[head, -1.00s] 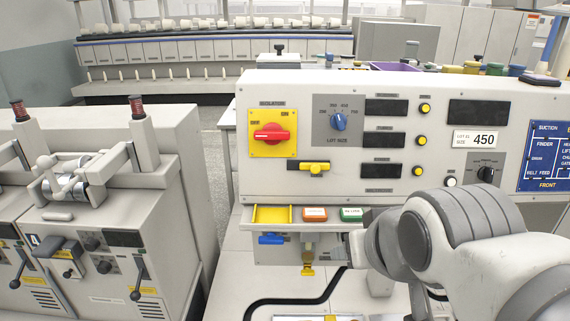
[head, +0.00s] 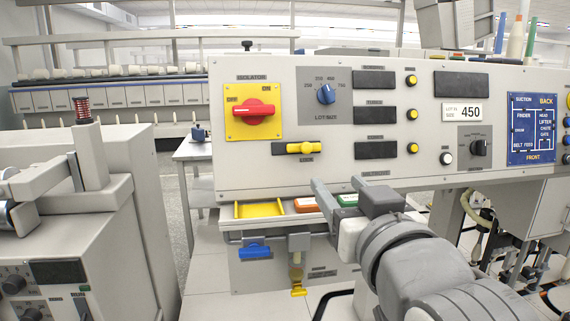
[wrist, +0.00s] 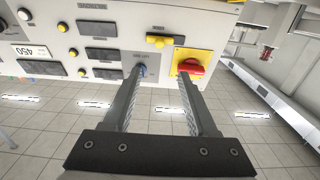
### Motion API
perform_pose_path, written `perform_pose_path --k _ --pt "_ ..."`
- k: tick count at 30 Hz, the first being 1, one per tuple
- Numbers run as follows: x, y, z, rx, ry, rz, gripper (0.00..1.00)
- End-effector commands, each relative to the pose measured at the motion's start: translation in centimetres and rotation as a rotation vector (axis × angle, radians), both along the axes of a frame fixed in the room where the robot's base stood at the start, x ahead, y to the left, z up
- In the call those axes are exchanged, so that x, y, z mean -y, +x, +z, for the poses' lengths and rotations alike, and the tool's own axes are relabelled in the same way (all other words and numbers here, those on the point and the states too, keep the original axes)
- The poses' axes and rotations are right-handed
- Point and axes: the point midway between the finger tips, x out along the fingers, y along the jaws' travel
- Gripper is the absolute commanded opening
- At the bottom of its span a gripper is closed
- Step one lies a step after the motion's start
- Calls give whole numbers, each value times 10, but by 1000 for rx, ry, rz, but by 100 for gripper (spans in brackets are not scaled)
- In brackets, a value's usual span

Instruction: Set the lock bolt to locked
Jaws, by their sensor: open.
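The lock bolt (head: 305,147) is a small yellow slider in a dark horizontal slot below the isolator, above a "LOCK" label. It also shows in the wrist view (wrist: 160,40), where the panel is upside down. I cannot tell whether it is locked. The isolator (head: 253,111) above it has a red handle lying horizontal on a yellow plate. My gripper (head: 338,183) is open and empty, in front of the panel, below and right of the bolt in the head view. In the wrist view its two fingers (wrist: 162,72) point at the panel, apart from the bolt.
A shelf with a yellow tray (head: 262,210), an orange block (head: 306,205) and a green block (head: 347,200) juts out under the panel. A blue handle (head: 254,250) hangs below it. A blue lot size knob (head: 326,94) is beside the isolator.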

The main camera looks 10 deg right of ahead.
Motion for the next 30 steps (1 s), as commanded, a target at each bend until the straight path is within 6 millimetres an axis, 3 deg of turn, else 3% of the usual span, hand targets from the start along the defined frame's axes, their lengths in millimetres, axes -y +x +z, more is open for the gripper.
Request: perform_pose_path --k 17,30 --pt "0 56 2 -8 0 -1 58" --pt "0 113 -1 -5 0 -1 58"
